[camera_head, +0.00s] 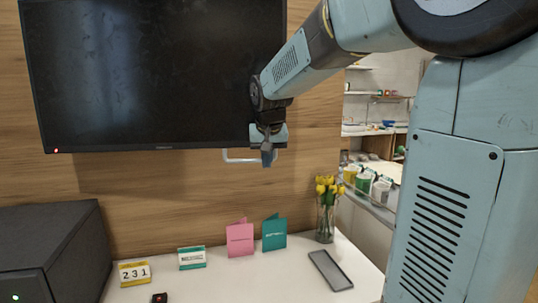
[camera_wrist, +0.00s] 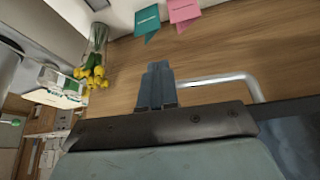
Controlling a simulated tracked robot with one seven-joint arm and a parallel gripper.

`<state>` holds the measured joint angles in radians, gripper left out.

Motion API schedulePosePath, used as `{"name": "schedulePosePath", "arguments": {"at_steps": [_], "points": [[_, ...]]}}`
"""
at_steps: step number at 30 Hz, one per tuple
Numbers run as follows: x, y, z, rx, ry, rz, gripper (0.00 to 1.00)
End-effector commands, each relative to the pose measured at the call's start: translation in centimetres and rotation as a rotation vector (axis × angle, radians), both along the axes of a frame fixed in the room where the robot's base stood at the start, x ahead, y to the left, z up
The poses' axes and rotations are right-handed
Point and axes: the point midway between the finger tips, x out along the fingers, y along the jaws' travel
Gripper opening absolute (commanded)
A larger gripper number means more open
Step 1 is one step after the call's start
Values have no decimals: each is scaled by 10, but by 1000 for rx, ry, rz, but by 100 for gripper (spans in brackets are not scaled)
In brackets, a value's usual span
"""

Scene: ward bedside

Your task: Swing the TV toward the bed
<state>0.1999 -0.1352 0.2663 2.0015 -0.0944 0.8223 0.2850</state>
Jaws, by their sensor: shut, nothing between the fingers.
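The TV (camera_head: 150,75) is a large black screen in front of the wood wall at the upper left of the head view. Its lower right corner is behind my gripper; part of it shows at the lower right of the wrist view (camera_wrist: 295,130). A pale bar handle (camera_head: 238,160) hangs under its lower edge and also shows in the wrist view (camera_wrist: 215,80). My gripper (camera_head: 267,158) is at the handle's right part and hides some of it. In the wrist view its fingers (camera_wrist: 157,75) are shut and empty, overlapping the bar's end. I cannot tell whether they touch it. The bed is not in view.
Below, a white counter (camera_head: 240,280) holds a pink card (camera_head: 240,238), a teal card (camera_head: 274,233), a vase of yellow tulips (camera_head: 326,210), a phone (camera_head: 330,270) and a date block (camera_head: 134,272). A dark box (camera_head: 60,250) stands at left. Shelves (camera_head: 380,100) are behind, right.

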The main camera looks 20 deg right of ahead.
Motion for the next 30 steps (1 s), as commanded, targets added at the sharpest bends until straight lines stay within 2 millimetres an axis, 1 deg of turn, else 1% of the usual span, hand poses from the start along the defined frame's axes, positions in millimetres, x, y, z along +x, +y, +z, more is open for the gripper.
{"name": "schedulePosePath", "arguments": {"at_steps": [3,7,19,22,30], "points": [[12,-2,2,0,2,1,0],[20,-3,4,1,2,1,0],[23,-3,5,1,1,1,0],[26,-4,4,1,2,1,0],[61,-15,4,0,2,2,0]]}}
